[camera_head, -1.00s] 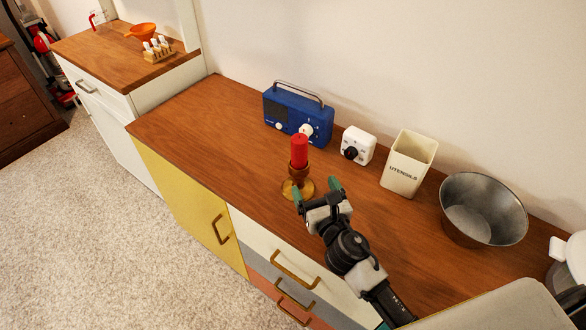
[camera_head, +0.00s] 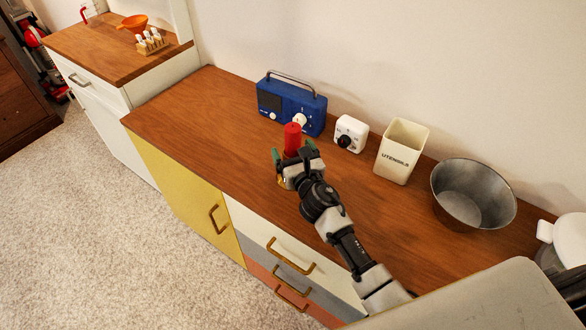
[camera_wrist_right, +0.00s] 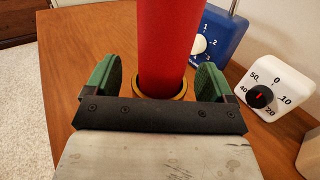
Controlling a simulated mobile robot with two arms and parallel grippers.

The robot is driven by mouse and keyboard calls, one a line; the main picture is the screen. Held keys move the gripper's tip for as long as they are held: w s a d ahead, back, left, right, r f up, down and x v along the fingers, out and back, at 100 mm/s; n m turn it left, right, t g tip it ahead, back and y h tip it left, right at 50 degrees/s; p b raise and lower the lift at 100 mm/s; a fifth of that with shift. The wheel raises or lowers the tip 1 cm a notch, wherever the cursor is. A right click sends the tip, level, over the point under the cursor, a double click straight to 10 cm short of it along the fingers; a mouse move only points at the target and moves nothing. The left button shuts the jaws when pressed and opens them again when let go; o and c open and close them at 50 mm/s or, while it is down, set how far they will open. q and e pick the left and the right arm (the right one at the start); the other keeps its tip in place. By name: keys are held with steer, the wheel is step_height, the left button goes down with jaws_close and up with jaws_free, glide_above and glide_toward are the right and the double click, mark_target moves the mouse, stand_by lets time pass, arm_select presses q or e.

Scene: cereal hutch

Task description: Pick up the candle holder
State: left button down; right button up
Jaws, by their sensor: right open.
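The candle holder is brass-coloured and carries a red candle (camera_head: 292,139) on the wooden counter. In the head view most of the holder is hidden behind my right gripper (camera_head: 292,158). In the right wrist view the candle (camera_wrist_right: 172,45) stands upright in the holder's round brass rim (camera_wrist_right: 163,88). My right gripper (camera_wrist_right: 156,82) is open, with one green fingertip on each side of the candle and holder, and gaps show on both sides. My left gripper is not in view.
A blue radio (camera_head: 291,103) stands just behind the candle. A white timer (camera_head: 350,133), a utensil pot (camera_head: 402,151) and a metal bowl (camera_head: 472,194) stand to the right. The counter's left part (camera_head: 195,110) is clear.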

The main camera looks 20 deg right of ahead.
steer(key=c, duration=1.4)
steer(key=shift+c, duration=0.5)
steer(key=shift+r, duration=0.1)
